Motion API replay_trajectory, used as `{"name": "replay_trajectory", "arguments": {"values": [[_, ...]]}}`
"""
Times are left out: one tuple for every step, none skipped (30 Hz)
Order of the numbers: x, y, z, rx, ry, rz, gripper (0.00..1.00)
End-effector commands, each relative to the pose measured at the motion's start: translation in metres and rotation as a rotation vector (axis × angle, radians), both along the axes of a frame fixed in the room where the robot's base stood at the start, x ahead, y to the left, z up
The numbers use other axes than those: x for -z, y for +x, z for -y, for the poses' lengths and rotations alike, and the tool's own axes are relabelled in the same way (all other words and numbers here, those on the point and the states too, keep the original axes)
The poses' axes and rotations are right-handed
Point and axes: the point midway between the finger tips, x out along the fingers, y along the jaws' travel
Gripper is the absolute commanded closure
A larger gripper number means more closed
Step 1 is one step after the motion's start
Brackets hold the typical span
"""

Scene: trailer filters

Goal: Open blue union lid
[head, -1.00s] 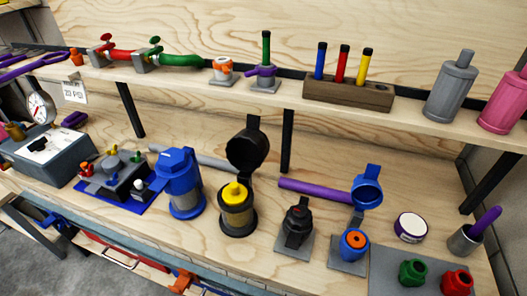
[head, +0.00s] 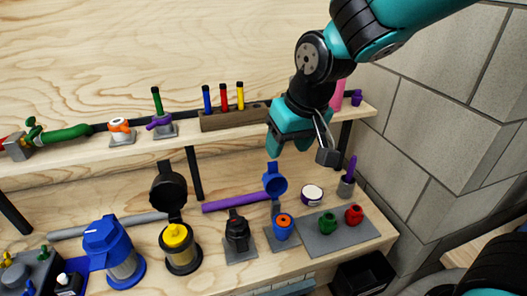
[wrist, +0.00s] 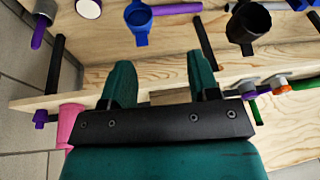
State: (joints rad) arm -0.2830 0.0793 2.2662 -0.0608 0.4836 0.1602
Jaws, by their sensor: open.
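A large blue housing (head: 122,268) stands on the bench at the left in the head view, with its blue lid (head: 102,235) shut on top. A smaller blue housing (head: 283,232) with orange inside stands farther right, its blue lid (head: 275,181) tipped up and open. That small open lid also shows in the wrist view (wrist: 138,20). My gripper (head: 300,142) is open and empty, in front of the shelf at the right, well away from the large blue housing. Its two fingers show in the wrist view (wrist: 160,78). The large blue housing is not in the wrist view.
A black housing (head: 181,262) with a yellow filter (head: 175,235) and raised black lid (head: 168,190) stands right of the large blue one. The shelf (head: 230,137) with colored tubes overhangs the bench. A block wall (head: 450,110) bounds the right side.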

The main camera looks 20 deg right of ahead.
Motion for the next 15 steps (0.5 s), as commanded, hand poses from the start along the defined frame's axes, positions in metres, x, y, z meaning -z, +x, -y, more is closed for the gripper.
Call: {"name": "replay_trajectory", "arguments": {"values": [[-0.009,0.023,0.004,0.054,-0.026,0.022,0.45],[-0.009,0.033,0.007,0.084,-0.04,0.038,0.45],[-0.008,0.046,0.011,0.118,-0.055,0.057,0.45],[-0.008,0.053,0.013,0.137,-0.064,0.07,0.45],[-0.007,0.059,0.015,0.153,-0.072,0.078,0.45],[-0.005,0.065,0.017,0.168,-0.079,0.088,0.45],[-0.003,0.068,0.018,0.175,-0.083,0.093,0.45],[0.0,0.07,0.018,0.179,-0.084,0.095,0.45],[0.004,0.072,0.018,0.181,-0.087,0.096,0.45],[0.008,0.074,0.018,0.181,-0.087,0.096,0.45],[0.013,0.075,0.018,0.181,-0.087,0.095,0.45],[0.02,0.077,0.018,0.181,-0.087,0.094,0.45],[0.025,0.079,0.018,0.181,-0.086,0.093,0.45],[0.031,0.082,0.018,0.18,-0.087,0.092,0.45],[0.039,0.085,0.018,0.18,-0.088,0.091,0.45]]}}
